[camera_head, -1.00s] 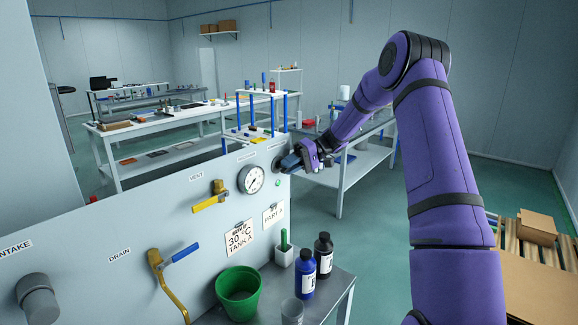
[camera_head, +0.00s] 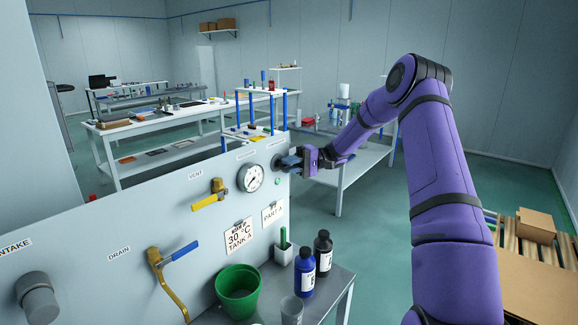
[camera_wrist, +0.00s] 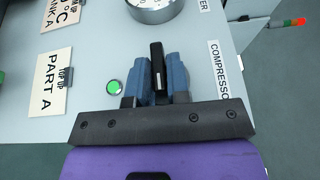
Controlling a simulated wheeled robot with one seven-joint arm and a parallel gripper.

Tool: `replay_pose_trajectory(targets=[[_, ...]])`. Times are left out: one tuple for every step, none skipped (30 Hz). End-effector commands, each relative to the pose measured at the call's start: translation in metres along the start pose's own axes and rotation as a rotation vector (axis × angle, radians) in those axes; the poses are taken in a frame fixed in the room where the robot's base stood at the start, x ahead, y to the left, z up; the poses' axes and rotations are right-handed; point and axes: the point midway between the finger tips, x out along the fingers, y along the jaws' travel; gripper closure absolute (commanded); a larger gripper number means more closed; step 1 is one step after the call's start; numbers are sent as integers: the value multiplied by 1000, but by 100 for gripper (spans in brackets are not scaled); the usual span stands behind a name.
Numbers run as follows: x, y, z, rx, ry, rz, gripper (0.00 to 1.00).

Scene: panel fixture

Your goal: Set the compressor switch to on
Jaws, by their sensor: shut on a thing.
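The compressor switch shows in the wrist view as a black bar-shaped handle (camera_wrist: 156,66) on the grey panel, beside the label "COMPRESSOR" (camera_wrist: 217,70). My gripper (camera_wrist: 157,72) is shut on this handle, with one blue finger on each side. In the head view my gripper (camera_head: 290,161) is at the panel's right end, and it mostly hides the switch. A bright green round light (camera_wrist: 115,87) sits beside the switch; it also shows in the head view (camera_head: 277,181). The switch's position marks cannot be seen.
A pressure gauge (camera_head: 251,178) and yellow vent valve (camera_head: 210,195) are left of my gripper. Hanging tags (camera_head: 239,236), bottles (camera_head: 306,273) and a green bucket (camera_head: 238,291) are below. Open floor lies right of the panel.

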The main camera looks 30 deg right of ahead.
Motion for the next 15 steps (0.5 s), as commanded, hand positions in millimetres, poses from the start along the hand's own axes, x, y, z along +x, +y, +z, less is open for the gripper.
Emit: replay_pose_trajectory(targets=[[0,1,0,1,0,1,100],[0,1,0,1,0,1,100],[0,1,0,1,0,1,100],[0,1,0,1,0,1,100],[0,1,0,1,0,1,100],[0,1,0,1,0,1,76],[0,1,0,1,0,1,69],[0,1,0,1,0,1,62],[0,1,0,1,0,1,62],[0,0,0,1,0,1,62],[0,0,0,1,0,1,62],[0,0,0,1,0,1,62],[0,0,0,1,0,1,62],[0,0,0,1,0,1,62],[0,0,0,1,0,1,62]])
